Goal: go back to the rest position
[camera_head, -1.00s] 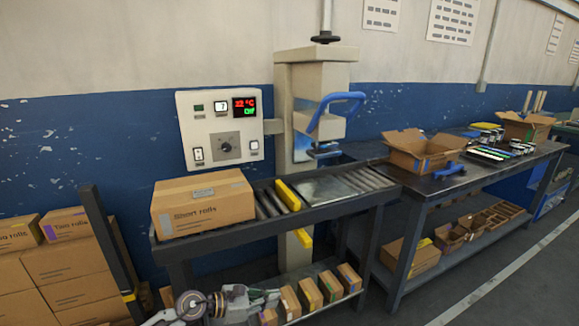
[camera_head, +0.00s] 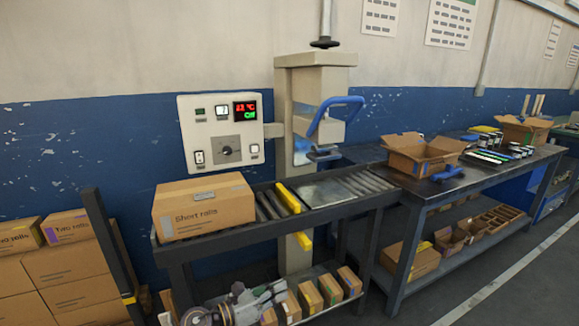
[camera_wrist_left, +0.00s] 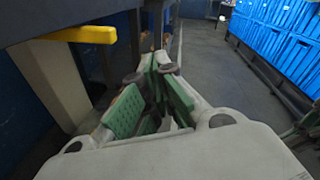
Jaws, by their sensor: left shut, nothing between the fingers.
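My left gripper (camera_head: 270,295) shows at the bottom of the head view, in front of the lower shelf of the roller stand. It also fills the middle of the left wrist view (camera_wrist_left: 158,75), where its green-padded fingers come together at the tips with nothing between them. My right gripper is in neither view.
A closed "Short rolls" box (camera_head: 203,207) sits on the left of the roller stand. Several small boxes (camera_head: 330,289) stand on its lower shelf, close to my left gripper. A yellow bar (camera_wrist_left: 75,35) is near the gripper. Open floor (camera_head: 500,270) lies at right.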

